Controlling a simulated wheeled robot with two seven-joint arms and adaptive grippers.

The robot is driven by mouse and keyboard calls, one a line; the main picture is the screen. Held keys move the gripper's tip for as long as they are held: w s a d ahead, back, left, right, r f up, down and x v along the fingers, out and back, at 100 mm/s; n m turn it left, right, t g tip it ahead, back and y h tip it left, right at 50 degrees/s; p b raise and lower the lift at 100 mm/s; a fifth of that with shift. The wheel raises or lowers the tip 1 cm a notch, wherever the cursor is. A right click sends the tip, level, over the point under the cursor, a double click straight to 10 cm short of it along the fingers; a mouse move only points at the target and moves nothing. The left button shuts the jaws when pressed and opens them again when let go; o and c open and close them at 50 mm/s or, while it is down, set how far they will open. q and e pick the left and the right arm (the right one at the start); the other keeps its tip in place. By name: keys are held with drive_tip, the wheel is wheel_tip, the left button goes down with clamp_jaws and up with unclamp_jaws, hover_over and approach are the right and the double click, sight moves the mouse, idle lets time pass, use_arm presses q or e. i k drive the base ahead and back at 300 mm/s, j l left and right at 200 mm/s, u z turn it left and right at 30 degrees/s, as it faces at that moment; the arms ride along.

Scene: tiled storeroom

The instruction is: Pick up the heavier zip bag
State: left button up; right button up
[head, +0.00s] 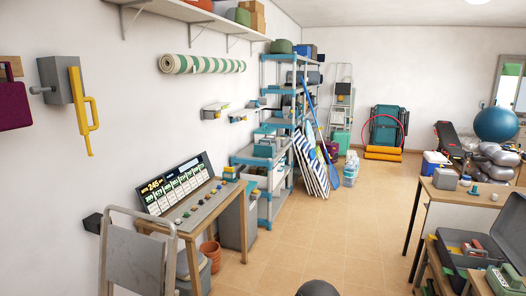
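I cannot make out a zip bag for certain in the head view. A sloped display panel (177,187) with a yellow number readout and a row of white cards stands on a wooden table (217,222) at the left. Small coloured items lie along its lower ledge, too small to identify. Neither of my grippers is in view.
A grey folding chair (137,252) stands in front of the display table. Blue shelving (272,205) lines the left wall. At the right are a desk (457,195) and an open grey case (460,262). The tiled floor (335,230) between is clear.

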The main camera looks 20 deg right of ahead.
sight(261, 150)
drive_tip(key=i+l+z, duration=0.35)
drive_tip(key=i+l, duration=0.15)
drive_tip(key=i+l+z, duration=0.3)
drive_tip(key=i, duration=0.25)
drive_tip(key=i+l+z, duration=0.2)
drive_tip(key=i+z, duration=0.15)
drive_tip(key=i, duration=0.2)
drive_tip(key=i+z, duration=0.3)
drive_tip(key=i, duration=2.25)
drive_tip(key=i+l+u, duration=0.2)
drive_tip(key=i+u, duration=0.2)
drive_tip(key=i, duration=0.25)
drive_tip(key=i+l+u, duration=0.4)
drive_tip(key=i, duration=0.2)
drive_tip(key=i+l+u, duration=0.35)
drive_tip(key=i+l, duration=0.15)
